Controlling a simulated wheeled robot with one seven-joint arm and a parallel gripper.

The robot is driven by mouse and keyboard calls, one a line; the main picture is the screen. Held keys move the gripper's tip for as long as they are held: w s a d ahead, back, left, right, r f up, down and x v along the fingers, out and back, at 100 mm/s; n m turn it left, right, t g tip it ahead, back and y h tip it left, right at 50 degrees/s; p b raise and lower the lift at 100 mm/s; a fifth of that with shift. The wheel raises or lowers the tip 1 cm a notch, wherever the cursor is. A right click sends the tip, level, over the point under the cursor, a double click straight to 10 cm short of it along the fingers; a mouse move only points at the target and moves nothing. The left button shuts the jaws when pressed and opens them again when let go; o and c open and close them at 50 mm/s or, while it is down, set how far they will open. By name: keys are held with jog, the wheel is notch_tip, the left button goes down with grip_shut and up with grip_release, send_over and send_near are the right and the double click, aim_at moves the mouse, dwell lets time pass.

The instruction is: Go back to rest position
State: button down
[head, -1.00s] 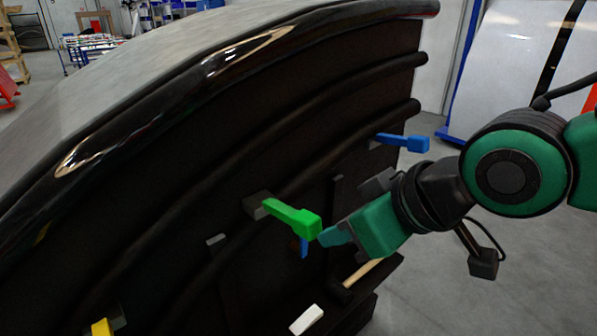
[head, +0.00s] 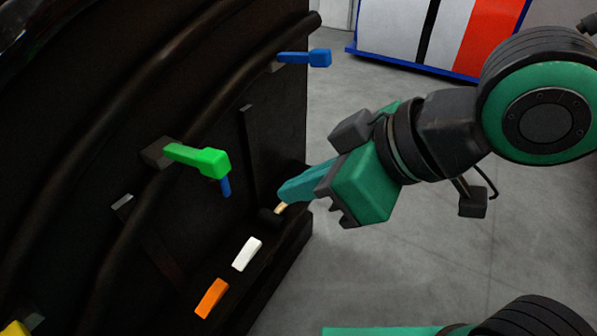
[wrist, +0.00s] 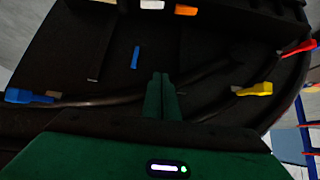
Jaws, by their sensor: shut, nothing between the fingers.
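My gripper (head: 283,192) is shut and empty. In the head view its teal fingers point left toward the dark nosecone (head: 90,150), to the right of the green handle (head: 205,161) and apart from it in the picture. The shut fingers also show in the middle of the wrist view (wrist: 160,92). The green handle sticks out from a dark mount on the nosecone and cannot be made out in the wrist view. A blue handle (head: 305,58) is at the upper right of the nosecone. A yellow handle (wrist: 253,89) and a red handle (wrist: 300,47) show in the wrist view.
A white block (head: 247,254) and an orange block (head: 211,298) lie on the nosecone's lower ledge. A small blue piece (head: 225,186) is below the green handle. Grey floor (head: 400,265) is open to the right. A striped panel (head: 440,35) stands behind.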

jog(key=w+d+f+m+h, duration=0.2)
jog(key=w+d+f+m, duration=0.1)
jog(key=d, duration=0.6)
jog(key=w+d+f+m+h, duration=0.2)
jog(key=w+d+m, duration=0.2)
jog(key=d, duration=0.4)
jog(key=w+d+f+m+h, duration=0.2)
jog(key=w+d+f+m, duration=0.1)
jog(key=d, duration=0.6)
jog(key=s+d+f+m+g, duration=0.2)
jog(key=s+d+m, duration=0.2)
jog(key=d, duration=0.4)
jog(key=s+d+f+m+g+h, duration=0.1)
jog(key=s+d+f+m+g, duration=0.1)
jog(key=s+d+m, duration=0.2)
jog(key=s+d, duration=0.2)
jog(key=d, duration=0.1)
jog(key=shift+s+d+f+m, duration=0.25)
jog(key=shift+s+d+m, duration=0.05)
jog(key=shift+d+m, duration=0.1)
